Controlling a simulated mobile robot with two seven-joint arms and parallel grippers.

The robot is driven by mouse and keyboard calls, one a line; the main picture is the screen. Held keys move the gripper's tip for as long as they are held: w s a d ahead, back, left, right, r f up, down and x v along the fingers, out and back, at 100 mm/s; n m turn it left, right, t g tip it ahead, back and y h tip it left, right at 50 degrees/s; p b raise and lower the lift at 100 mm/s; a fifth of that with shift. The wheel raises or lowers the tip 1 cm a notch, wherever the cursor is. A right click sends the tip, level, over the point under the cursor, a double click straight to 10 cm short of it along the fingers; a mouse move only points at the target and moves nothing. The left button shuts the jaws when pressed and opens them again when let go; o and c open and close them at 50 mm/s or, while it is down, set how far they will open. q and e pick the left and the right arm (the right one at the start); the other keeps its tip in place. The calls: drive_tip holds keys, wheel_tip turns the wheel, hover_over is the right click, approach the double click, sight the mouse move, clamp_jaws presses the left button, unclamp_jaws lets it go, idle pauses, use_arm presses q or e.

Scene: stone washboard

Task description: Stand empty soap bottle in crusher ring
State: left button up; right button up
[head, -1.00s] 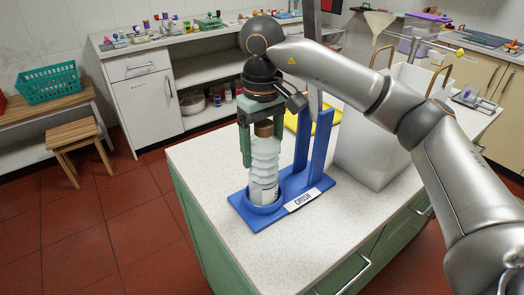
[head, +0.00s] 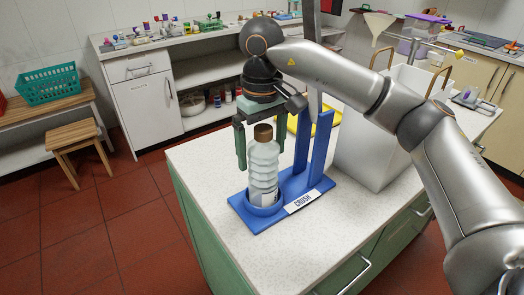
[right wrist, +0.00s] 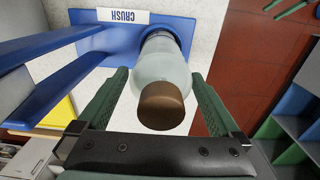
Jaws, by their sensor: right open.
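The clear, ribbed soap bottle (head: 263,166) with a brown cap (head: 263,133) stands upright in the round ring (head: 265,208) of the blue crusher, its foot inside the ring. The ring is mostly hidden behind the bottle there. My left gripper is not in view.
The crusher's blue uprights (head: 313,145) and its CRUSH label (head: 303,201) are right of the bottle. A white bin (head: 375,145) stands behind on the counter (head: 215,160). A yellow item (head: 292,123) lies behind the uprights. The counter's left part is clear.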

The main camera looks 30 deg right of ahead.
wheel_tip(320, 180, up, 10)
drive_tip(key=shift+r+p, duration=0.1)
drive_tip(key=shift+p, duration=1.05)
drive_tip(key=shift+r, duration=0.55)
